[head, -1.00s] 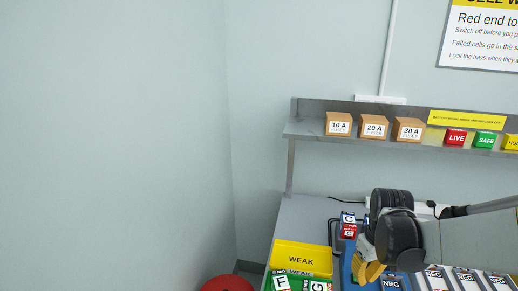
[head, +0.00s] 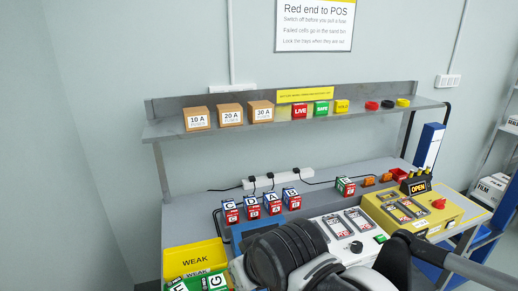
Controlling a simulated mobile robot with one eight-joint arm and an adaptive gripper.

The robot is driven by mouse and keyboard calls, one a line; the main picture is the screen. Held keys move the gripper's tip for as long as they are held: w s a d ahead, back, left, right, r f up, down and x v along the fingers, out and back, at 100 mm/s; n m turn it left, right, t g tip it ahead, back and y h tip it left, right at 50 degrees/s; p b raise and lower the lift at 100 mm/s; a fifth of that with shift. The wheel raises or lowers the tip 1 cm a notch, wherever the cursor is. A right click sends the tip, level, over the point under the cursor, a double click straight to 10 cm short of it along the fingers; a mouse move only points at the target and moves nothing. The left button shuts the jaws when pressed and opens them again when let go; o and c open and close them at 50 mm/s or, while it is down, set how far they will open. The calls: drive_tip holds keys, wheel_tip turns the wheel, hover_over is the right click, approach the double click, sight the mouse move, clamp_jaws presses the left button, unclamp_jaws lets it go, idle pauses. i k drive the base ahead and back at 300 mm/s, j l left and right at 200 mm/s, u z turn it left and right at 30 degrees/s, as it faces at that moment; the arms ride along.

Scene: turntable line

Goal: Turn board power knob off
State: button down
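A yellow board (head: 455,222) with dark slots stands on the bench at right, and a black OPEN sign (head: 417,187) stands at its back. A red knob (head: 438,203) sits on the board's top at the right. A white tray unit (head: 325,231) beside it has a black knob (head: 357,246) and a green button (head: 380,238). I cannot read a label that says which knob is board power, nor either knob's setting. My arm covers the front middle of the bench, left of the yellow board. My gripper's fingers do not show.
Several lettered cells (head: 274,203) stand at the bench's back left, near a white power strip (head: 285,179). A yellow WEAK bin (head: 193,257) is at front left. A grey shelf (head: 225,130) overhangs the back, carrying fuse boxes (head: 197,118) and coloured blocks.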

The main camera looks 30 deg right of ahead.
sight(439, 204)
drive_tip(key=z, duration=2.35)
drive_tip(key=i+l+u, duration=0.3)
drive_tip(key=i, duration=0.2)
drive_tip(key=i+l+u, duration=0.2)
drive_tip(key=i+u, duration=0.15)
drive_tip(key=i, duration=0.15)
